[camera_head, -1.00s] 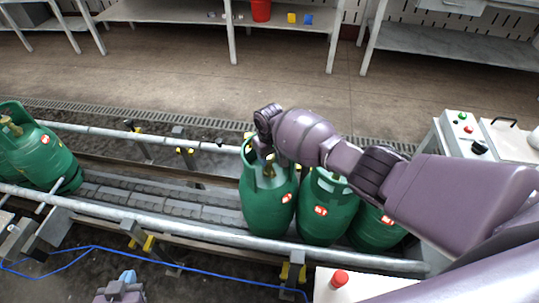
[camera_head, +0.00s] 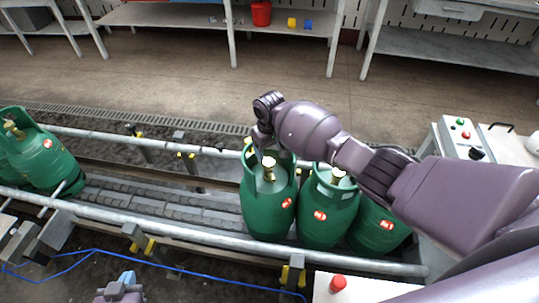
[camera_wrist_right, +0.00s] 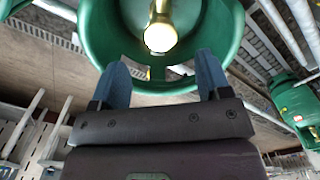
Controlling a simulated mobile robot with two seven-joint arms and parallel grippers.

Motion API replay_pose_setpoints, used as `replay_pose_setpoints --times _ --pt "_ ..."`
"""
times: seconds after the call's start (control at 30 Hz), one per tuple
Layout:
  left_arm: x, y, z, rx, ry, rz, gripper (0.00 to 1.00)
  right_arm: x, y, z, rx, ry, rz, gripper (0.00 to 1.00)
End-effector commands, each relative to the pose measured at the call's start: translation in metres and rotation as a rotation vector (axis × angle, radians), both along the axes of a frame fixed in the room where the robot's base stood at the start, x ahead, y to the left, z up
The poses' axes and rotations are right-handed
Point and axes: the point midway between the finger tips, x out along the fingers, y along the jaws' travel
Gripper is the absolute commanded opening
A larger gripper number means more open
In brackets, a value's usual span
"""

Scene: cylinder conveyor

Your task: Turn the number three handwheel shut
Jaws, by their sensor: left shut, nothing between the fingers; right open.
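Three green gas cylinders stand side by side on the conveyor: a left one (camera_head: 268,215), a middle one (camera_head: 326,222) and a right one (camera_head: 378,230). Their red labels are too small to read, so I cannot tell which is number three. The left cylinder's brass valve (camera_head: 268,168) shows inside its collar. My right gripper (camera_wrist_right: 163,75) is open and empty at that collar; a round brass valve end (camera_wrist_right: 160,37) lies just beyond the fingertips, apart from them. My arm partly covers the right cylinder's top. My left gripper (camera_head: 127,277) is shut and empty at the bottom edge.
More green cylinders (camera_head: 45,155) stand at the conveyor's left end. Metal rails (camera_head: 150,215) run along both sides. A control box (camera_head: 462,135) with buttons is at the right, and a red button (camera_head: 338,282) is in front. The conveyor between the groups is empty.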

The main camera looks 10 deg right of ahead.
Motion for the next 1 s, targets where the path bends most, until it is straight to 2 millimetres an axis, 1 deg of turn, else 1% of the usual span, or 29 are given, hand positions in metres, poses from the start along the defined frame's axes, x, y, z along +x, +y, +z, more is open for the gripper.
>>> replay_pose_setpoints --times 0.03,0.1,0.3,0.57,1.0 --pt "0.000 0.000 0.002 0.000 -0.001 0.000 0.00 0.000 0.000 0.010 0.001 -0.002 0.000 0.71" --pt "0.000 0.000 0.004 0.000 -0.001 0.000 0.00 0.000 0.000 0.020 0.001 -0.002 0.001 0.71" --pt "-0.002 0.000 0.002 0.000 0.005 0.002 0.00 0.000 0.000 0.039 0.000 0.000 0.000 0.71" --pt "-0.008 0.001 -0.002 0.000 0.017 0.004 0.00 0.000 0.000 0.043 0.000 0.001 0.000 0.71" --pt "-0.005 0.001 0.000 -0.001 0.011 0.003 0.00 -0.001 0.000 0.042 0.000 0.001 0.000 0.71"
